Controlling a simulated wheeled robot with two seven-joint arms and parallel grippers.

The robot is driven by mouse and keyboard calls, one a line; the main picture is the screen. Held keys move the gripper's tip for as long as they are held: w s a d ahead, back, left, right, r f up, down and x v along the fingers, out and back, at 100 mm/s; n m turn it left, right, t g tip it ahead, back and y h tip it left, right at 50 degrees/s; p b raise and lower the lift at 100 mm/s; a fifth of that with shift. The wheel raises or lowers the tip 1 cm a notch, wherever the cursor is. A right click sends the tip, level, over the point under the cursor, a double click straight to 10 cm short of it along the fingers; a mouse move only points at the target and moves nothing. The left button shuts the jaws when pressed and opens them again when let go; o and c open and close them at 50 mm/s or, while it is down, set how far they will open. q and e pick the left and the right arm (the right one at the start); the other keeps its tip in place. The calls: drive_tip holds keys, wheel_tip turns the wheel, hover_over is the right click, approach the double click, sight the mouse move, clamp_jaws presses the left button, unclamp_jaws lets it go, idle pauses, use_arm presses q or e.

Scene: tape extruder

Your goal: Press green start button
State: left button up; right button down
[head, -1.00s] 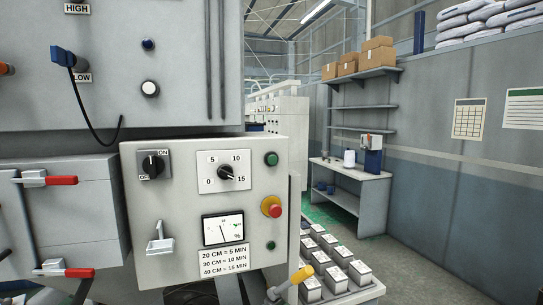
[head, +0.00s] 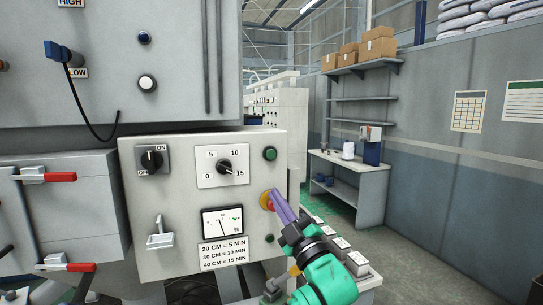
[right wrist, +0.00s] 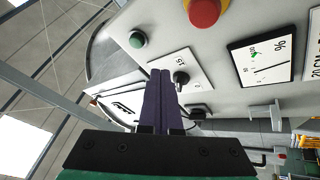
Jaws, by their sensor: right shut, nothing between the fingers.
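The green button (head: 270,154) is at the top right of the grey control panel (head: 190,255). It also shows in the right wrist view (right wrist: 137,39), to the left of the fingertips. A smaller, darker green button (head: 269,238) sits lower on the panel. My right gripper (head: 277,193) has purple fingers, shut and empty, pointing up at the panel's right side. In the head view its tips overlap the red stop button (head: 267,201) on its yellow base; contact cannot be told. The fingers also show in the right wrist view (right wrist: 160,74). My left gripper is out of view.
The panel also carries an ON/OFF switch (head: 152,160), a 0–15 dial (head: 225,167) and a percent meter (head: 222,221). Several grey blocks (head: 340,242) lie on a low surface behind my right arm.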

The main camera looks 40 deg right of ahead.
sight(271, 154)
drive_tip(key=s+d+r+n+t, duration=0.1)
drive_tip(key=s+r+t, duration=0.2)
drive_tip(key=r, duration=0.4)
drive_tip(key=shift+s+d+r+n+h, duration=0.2)
drive_tip(key=shift+s+n+h, duration=0.1)
drive_tip(key=shift+s, duration=0.05)
drive_tip(key=w+d, duration=0.1)
drive_tip(key=w, duration=0.1)
drive_tip(key=w+d+p, duration=0.1)
drive_tip(key=w, duration=0.2)
drive_tip(key=w+d, duration=0.1)
drive_tip(key=w, duration=0.2)
drive_tip(key=shift+w, duration=0.25)
idle(1.3)
drive_tip(key=shift+w, duration=0.35)
